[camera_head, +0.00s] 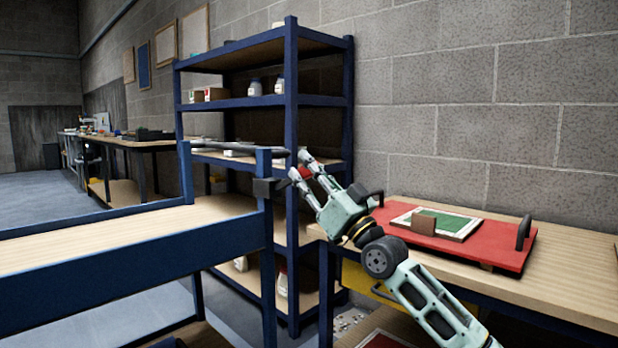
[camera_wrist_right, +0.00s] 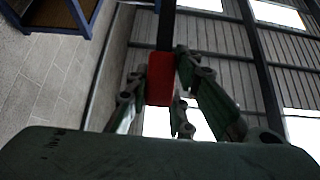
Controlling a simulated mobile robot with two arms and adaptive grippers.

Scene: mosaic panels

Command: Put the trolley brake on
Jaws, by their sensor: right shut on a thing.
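The trolley (camera_head: 120,226) has a blue frame and a wooden top and stands at the left in the head view. A black block (camera_head: 267,187) sits on its near right post. My right gripper (camera_head: 301,166) is beside that post, shut on a small red grip, which I take for the brake handle. In the right wrist view the red grip (camera_wrist_right: 160,79) lies between the fingers, and a dark bar (camera_wrist_right: 166,27) runs on from it. The fingers hide part of the grip. I cannot tell the brake's position. My left gripper is not in view.
A blue shelf rack (camera_head: 291,100) with bottles and boxes stands behind the gripper. A wooden bench (camera_head: 570,275) at the right bears a red tray (camera_head: 500,257) with black handles and a green panel (camera_head: 440,222). Open floor (camera_head: 50,200) lies far left.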

